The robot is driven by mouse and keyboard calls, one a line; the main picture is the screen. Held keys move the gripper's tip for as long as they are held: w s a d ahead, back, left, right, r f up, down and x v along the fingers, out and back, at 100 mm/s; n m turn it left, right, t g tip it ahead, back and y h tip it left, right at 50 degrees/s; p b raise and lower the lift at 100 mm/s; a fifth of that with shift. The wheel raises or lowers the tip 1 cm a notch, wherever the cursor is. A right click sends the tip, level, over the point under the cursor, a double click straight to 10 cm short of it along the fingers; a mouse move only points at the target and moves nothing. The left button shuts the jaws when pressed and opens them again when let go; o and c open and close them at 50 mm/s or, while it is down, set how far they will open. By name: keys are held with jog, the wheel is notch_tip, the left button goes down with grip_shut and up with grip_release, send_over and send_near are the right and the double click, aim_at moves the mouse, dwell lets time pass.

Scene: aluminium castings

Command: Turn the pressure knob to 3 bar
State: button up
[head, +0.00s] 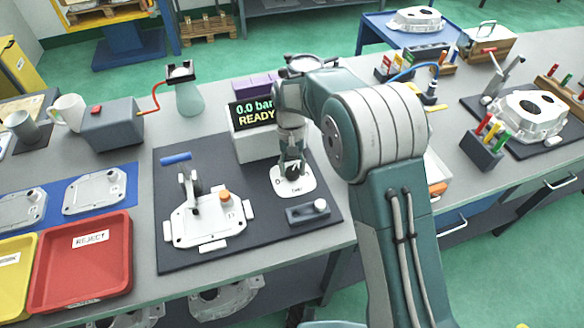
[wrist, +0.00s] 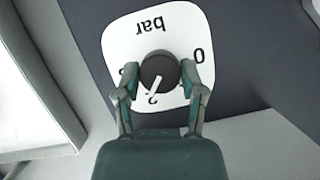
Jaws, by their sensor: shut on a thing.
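The pressure knob (wrist: 158,69) is round and black with a white pointer line. It sits on a white dial plate (wrist: 125,38), printed "bar" with a 0 and other figures, upside down in the wrist view. The pointer slants down and left there, toward a figure that looks like a 2. My gripper (wrist: 160,82) is shut on the knob, one finger on each side. In the head view, my gripper (head: 292,166) reaches down over the dial plate (head: 303,186) and hides most of the knob. The display (head: 254,113) reads "0.0 bar READY".
A casting (head: 205,222) lies in a fixture on the dark mat (head: 190,258), left of the dial. A small grey box (head: 308,214) with a white button stands just in front of the dial. Red (head: 80,262) and yellow trays are at the left.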

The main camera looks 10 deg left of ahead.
jog(key=m+y, duration=0.2)
jog(key=m, duration=0.3)
jog(key=shift+w+m, duration=0.1)
jog(key=shift+m, duration=0.2)
jog(key=m+y, duration=0.1)
jog(key=m, duration=0.1)
jog(key=m+y, duration=0.1)
jog(key=m, duration=0.2)
jog(key=shift+d+t, duration=0.1)
jog(key=shift+t, duration=0.3)
jog(key=shift+m, duration=0.3)
jog(key=o, duration=1.1)
jog(key=shift+o, duration=0.2)
jog(key=shift+a, duration=0.2)
jog(key=shift+d, duration=0.1)
